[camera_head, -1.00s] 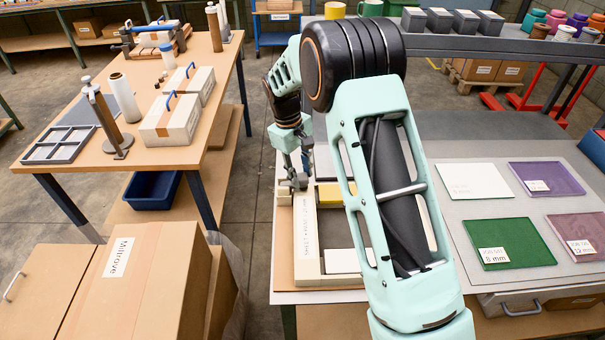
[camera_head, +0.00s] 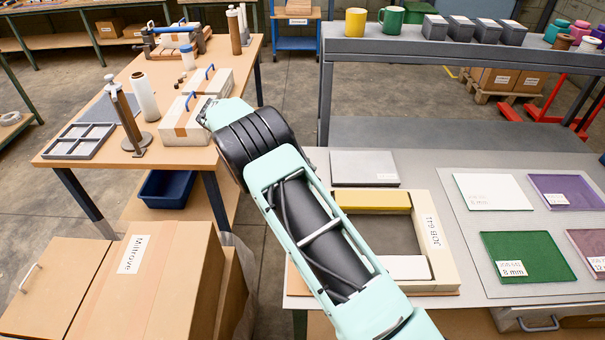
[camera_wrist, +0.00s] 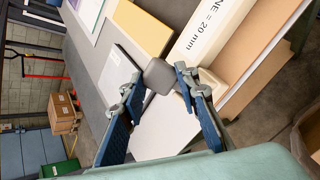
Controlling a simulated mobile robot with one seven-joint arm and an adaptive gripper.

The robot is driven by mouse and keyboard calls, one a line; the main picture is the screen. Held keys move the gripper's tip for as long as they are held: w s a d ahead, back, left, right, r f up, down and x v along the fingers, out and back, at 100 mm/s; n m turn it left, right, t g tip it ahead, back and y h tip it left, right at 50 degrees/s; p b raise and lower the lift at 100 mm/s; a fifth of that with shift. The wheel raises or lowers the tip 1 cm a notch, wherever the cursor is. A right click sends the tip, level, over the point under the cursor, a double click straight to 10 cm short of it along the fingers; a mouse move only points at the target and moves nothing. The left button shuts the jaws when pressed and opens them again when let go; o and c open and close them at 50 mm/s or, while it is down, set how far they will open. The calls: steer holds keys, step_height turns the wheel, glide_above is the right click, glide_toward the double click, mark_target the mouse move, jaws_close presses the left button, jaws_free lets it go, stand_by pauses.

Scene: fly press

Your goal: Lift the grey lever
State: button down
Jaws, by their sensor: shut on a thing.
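In the wrist view, my gripper (camera_wrist: 160,78) has its two fingertips closed on the sides of a small rounded grey piece, which looks like the end of the grey lever (camera_wrist: 160,74). The rest of the lever is not visible. Behind it are a cream frame bar marked "20 mm" (camera_wrist: 214,42), a yellow block (camera_wrist: 141,28) and a pale slab (camera_wrist: 166,124). In the head view, my own arm hides the gripper and the lever.
In the head view, the cream frame (camera_head: 437,245) holds the yellow block (camera_head: 372,200), with a grey slab (camera_head: 364,168) behind it. Coloured panels, including a green one (camera_head: 528,256), lie right. A raised grey shelf (camera_head: 420,46) runs behind. A carton (camera_head: 150,280) stands left.

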steer(key=shift+a, duration=0.1)
stand_by(0.4)
steer(key=c, duration=1.5)
jaws_free()
steer(key=shift+o, duration=0.2)
steer(key=shift+a+r, duration=0.1)
steer(key=v, duration=0.7)
steer(key=shift+a, duration=0.15)
